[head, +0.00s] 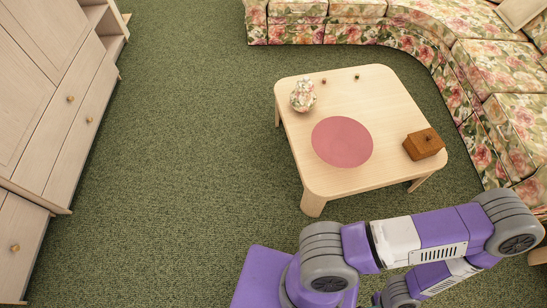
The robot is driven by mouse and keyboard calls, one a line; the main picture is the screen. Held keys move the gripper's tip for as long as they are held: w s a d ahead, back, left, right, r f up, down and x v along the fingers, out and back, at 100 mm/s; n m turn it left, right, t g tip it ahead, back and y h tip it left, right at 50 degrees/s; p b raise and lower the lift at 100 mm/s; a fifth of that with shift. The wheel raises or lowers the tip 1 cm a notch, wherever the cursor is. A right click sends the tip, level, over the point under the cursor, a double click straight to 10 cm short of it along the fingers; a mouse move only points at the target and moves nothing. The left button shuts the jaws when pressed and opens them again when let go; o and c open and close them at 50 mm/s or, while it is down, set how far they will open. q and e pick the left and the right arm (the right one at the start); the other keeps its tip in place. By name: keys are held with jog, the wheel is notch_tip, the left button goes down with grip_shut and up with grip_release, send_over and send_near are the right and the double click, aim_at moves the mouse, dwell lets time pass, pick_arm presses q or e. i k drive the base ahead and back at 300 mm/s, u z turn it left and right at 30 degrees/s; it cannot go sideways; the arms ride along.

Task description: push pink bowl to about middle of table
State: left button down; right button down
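A low pale wood table (362,82) with rounded corners stands right of the middle in the head view. A flat-looking pink disc (342,142) lies on it, near the middle and toward the near side. No raised rim shows, so I cannot tell whether it is a bowl or a flat marking. A rounded white and pink floral pot or bowl (303,96) sits near the table's left edge, apart from the disc. Neither of my grippers shows. A purple and grey arm of mine crosses the lower right, in front of the table.
A brown wooden box (424,144) is at the table's right edge. A floral sofa (440,52) curves behind and right. A pale cabinet (62,115) stands left. Green carpet (180,150) between is clear.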

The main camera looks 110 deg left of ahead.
aim_at(340, 141)
jog(key=u, duration=1.55)
jog(key=i, duration=1.65)
jog(key=u, duration=2.65)
